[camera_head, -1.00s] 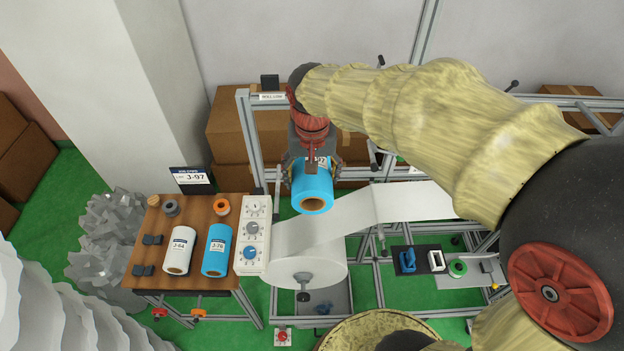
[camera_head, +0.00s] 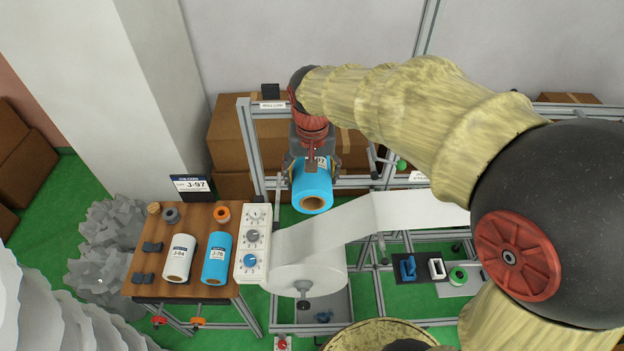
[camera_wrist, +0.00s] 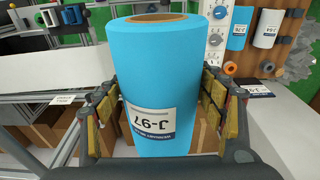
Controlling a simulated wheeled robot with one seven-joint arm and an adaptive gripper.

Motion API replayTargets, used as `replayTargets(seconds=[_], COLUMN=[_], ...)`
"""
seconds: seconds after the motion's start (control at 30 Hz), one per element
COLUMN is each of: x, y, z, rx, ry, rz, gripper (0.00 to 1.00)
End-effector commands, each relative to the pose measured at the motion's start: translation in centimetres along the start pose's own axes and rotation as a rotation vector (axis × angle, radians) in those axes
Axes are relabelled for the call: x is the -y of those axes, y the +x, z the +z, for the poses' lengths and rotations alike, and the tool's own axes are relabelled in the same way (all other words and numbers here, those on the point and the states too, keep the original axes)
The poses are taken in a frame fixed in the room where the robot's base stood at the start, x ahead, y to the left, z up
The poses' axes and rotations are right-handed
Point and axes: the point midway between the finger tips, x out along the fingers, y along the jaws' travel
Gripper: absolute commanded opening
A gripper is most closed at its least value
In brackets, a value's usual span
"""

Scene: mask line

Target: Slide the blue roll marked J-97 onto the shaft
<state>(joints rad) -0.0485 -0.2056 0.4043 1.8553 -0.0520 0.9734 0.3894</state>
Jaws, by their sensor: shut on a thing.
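The blue roll marked J-97 (camera_head: 311,184) is held in my gripper (camera_head: 312,172), with its open brown core end facing the camera. In the wrist view the roll (camera_wrist: 157,75) fills the middle, its J-97 label upside down, between the fingers of my gripper (camera_wrist: 160,105). The roll is in the air behind the large white roll (camera_head: 305,278). The shaft for the blue roll cannot be clearly made out; it may be hidden behind the roll or my arm.
The wooden table (camera_head: 150,288) holds a white J-64 roll (camera_head: 179,259) and a blue J-76 roll (camera_head: 216,258). A white dial panel (camera_head: 253,243) stands beside it. A J-97 sign (camera_head: 190,186) is at its back. A white web (camera_head: 420,209) crosses the metal frame (camera_head: 249,150) area.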

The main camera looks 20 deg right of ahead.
Motion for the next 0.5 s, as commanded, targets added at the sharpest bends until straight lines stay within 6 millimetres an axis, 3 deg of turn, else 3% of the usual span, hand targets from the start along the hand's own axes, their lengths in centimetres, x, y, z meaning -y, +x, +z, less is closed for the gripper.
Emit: replayTargets(seconds=[0.5], x=[0.0], y=[0.3], z=[-2.4], rx=[0.0], ry=[0.0], rz=[0.0], gripper=[0.34])
